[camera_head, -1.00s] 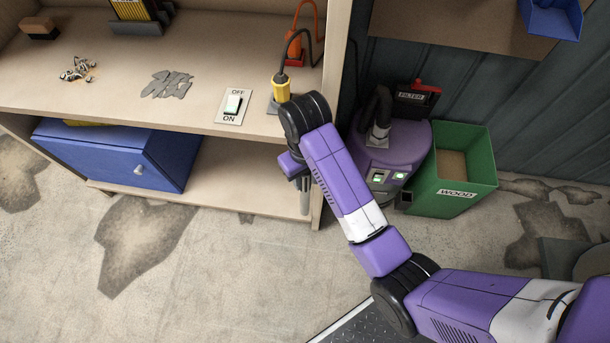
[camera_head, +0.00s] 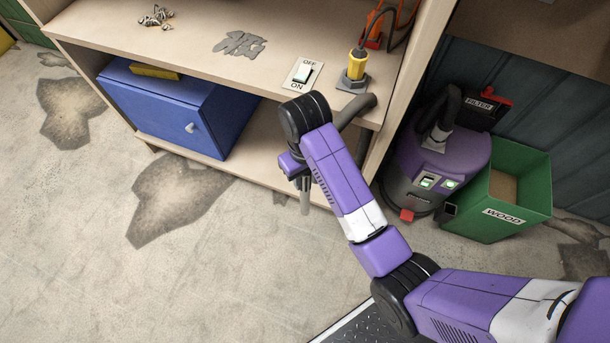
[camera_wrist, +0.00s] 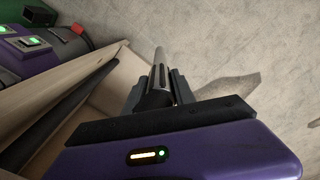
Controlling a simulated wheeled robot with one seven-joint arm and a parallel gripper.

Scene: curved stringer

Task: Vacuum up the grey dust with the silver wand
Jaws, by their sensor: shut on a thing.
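The grey dust (camera_head: 240,43) lies as a flat irregular patch on the bench top, left of the ON/OFF switch (camera_head: 302,74). My gripper (camera_wrist: 158,88) is shut on the silver wand (camera_wrist: 159,65). In the head view the wand (camera_head: 305,197) points down in front of the bench's lower shelf, apart from the dust. My arm hides part of the gripper there. The purple vacuum (camera_head: 462,150) stands on the floor right of the bench, with two green lights lit. Its dark hose (camera_head: 357,112) shows behind my arm.
Small metal pieces (camera_head: 154,18) lie left of the dust. A yellow-handled tool (camera_head: 357,65) stands in a holder right of the switch. A blue cabinet (camera_head: 180,108) sits on the lower shelf. A green WOOD bin (camera_head: 525,182) stands beside the vacuum. The floor at front left is clear.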

